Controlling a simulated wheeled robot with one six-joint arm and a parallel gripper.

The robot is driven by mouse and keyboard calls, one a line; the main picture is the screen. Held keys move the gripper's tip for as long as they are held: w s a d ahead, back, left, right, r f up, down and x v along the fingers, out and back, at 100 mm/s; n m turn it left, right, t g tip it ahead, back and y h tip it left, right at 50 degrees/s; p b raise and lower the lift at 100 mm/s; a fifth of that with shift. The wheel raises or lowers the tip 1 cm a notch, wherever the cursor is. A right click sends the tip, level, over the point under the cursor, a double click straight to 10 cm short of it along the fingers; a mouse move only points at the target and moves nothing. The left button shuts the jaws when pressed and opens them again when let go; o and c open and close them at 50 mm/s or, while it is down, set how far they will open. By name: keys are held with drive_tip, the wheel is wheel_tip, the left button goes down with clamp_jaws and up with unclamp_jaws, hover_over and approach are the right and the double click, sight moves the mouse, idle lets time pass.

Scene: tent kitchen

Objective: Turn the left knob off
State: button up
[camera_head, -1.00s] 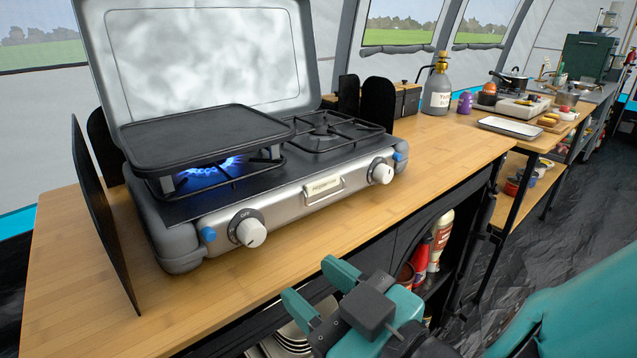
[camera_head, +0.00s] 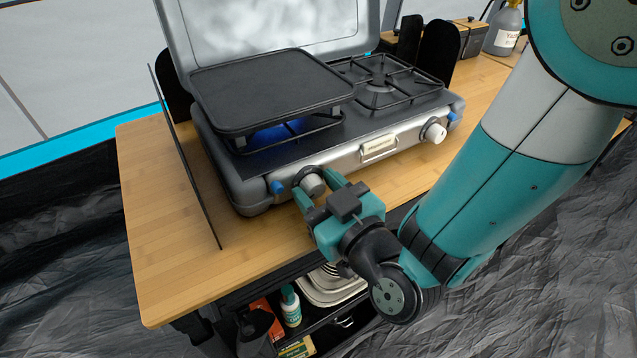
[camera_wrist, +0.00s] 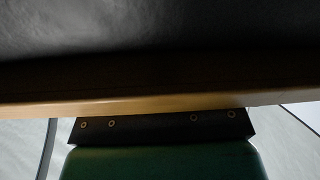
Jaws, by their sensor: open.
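The camp stove (camera_head: 350,150) stands on the wooden counter, with a blue flame (camera_head: 277,135) under the black griddle plate (camera_head: 268,88) on its left burner. The left knob (camera_head: 313,185) is on the stove's front. My gripper (camera_head: 318,192) is at this knob, its teal fingers apart, one on each side of it. I cannot tell whether the fingers touch the knob. The right knob (camera_head: 434,131) is farther right on the front panel, clear of the gripper. The wrist view shows a wooden edge (camera_wrist: 130,105) and dark surfaces; the knob does not show there.
A thin black windshield panel (camera_head: 183,155) stands left of the stove. The wooden counter's (camera_head: 160,240) front left is bare. A gas bottle (camera_head: 505,30) stands at the back right.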

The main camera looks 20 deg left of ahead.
drive_tip(key=shift+a, duration=0.1)
drive_tip(key=c, duration=0.6)
drive_tip(key=shift+f+m+b, duration=0.15)
drive_tip(key=shift+m+b, duration=0.8)
drive_tip(key=shift+m, duration=0.05)
drive_tip(key=shift+c, duration=0.2)
drive_tip(key=shift+r+m, duration=0.2)
drive_tip(key=shift+m, duration=0.4)
drive_tip(key=o, duration=0.6)
drive_tip(key=shift+o, duration=0.2)
drive_tip(key=shift+f, duration=0.1)
